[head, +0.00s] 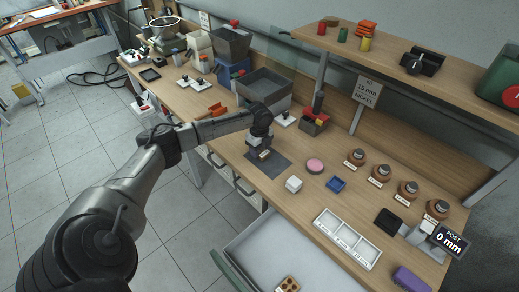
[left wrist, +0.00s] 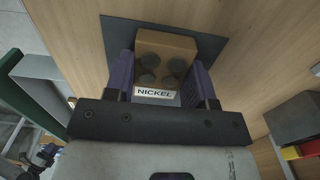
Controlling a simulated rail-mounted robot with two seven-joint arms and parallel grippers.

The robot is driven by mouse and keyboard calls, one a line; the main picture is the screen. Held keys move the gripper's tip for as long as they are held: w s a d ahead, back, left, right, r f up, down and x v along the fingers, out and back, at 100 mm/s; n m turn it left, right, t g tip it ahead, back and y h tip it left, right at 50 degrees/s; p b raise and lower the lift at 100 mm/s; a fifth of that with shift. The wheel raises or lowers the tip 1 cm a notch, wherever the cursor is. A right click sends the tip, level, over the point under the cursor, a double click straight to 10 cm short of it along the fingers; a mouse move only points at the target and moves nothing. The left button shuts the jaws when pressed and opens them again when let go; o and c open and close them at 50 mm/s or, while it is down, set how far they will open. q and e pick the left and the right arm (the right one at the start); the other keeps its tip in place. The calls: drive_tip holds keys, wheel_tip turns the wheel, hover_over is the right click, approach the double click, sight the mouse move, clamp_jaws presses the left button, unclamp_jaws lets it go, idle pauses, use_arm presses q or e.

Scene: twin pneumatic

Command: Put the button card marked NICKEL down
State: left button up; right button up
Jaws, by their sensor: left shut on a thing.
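The button card marked NICKEL (left wrist: 165,45) is tan with several dark round buttons and a white label. My left gripper (head: 264,153) is shut on it, with a purple finger on each side of the card in the left wrist view. The card is over a dark grey mat (head: 281,167) on the bench, and the mat also shows around it in the left wrist view (left wrist: 118,32). I cannot tell whether the card touches the mat. In the head view the gripper mostly hides the card. My right gripper is not in view.
A white compartment tray (head: 347,239) is nearer the front edge. An open drawer (head: 262,258) below holds another brown button card (head: 288,284). Grey bins (head: 265,88) stand behind.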

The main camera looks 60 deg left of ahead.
use_arm(q)
drive_tip(key=o, duration=0.9)
wheel_tip(320, 180, up, 12)
drive_tip(key=shift+r+p, duration=0.1)
drive_tip(key=shift+p, duration=0.95)
